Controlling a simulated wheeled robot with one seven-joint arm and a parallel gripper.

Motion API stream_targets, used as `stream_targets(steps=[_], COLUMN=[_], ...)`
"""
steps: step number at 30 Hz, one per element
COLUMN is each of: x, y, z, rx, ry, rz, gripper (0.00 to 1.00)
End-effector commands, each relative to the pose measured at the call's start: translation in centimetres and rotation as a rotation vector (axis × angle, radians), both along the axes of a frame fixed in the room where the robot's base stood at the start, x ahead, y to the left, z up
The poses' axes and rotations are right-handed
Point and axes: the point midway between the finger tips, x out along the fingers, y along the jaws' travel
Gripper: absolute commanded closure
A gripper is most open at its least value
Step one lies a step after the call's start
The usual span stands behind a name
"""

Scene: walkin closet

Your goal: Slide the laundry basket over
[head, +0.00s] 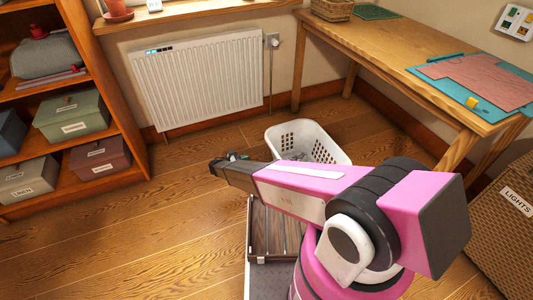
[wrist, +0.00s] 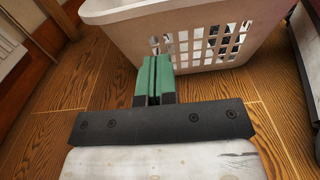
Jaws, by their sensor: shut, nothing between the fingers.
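The white plastic laundry basket (head: 305,142) with slotted sides stands on the wood floor, partly hidden behind my arm in the head view. In the wrist view the basket (wrist: 190,28) fills the upper right, with its perforated wall facing me. My gripper (wrist: 153,62) has green finger pads pressed together with nothing between them. Its tips overlap the basket's lower wall in the wrist view; I cannot tell whether they touch it. In the head view my gripper (head: 228,158) is at the left side of the basket, low near the floor.
A wooden table (head: 385,48) stands behind and right of the basket. A white radiator (head: 197,82) is on the back wall. A shelf (head: 126,120) with boxes is at left. A wicker hamper (head: 505,235) is at right. The floor (head: 190,195) left of the basket is clear.

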Motion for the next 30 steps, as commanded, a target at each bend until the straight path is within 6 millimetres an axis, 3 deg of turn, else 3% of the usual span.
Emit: stream_targets(steps=[5,21,30], x=[0.4,4.0,5.3], y=[-0.5,-9.4,-12.2], z=[-0.3,-0.3,-0.3], rx=[-0.02,-0.016,-0.015], ry=[0.005,0.003,0.003], rz=[0.012,0.009,0.011], gripper=[1.0,1.0,1.0])
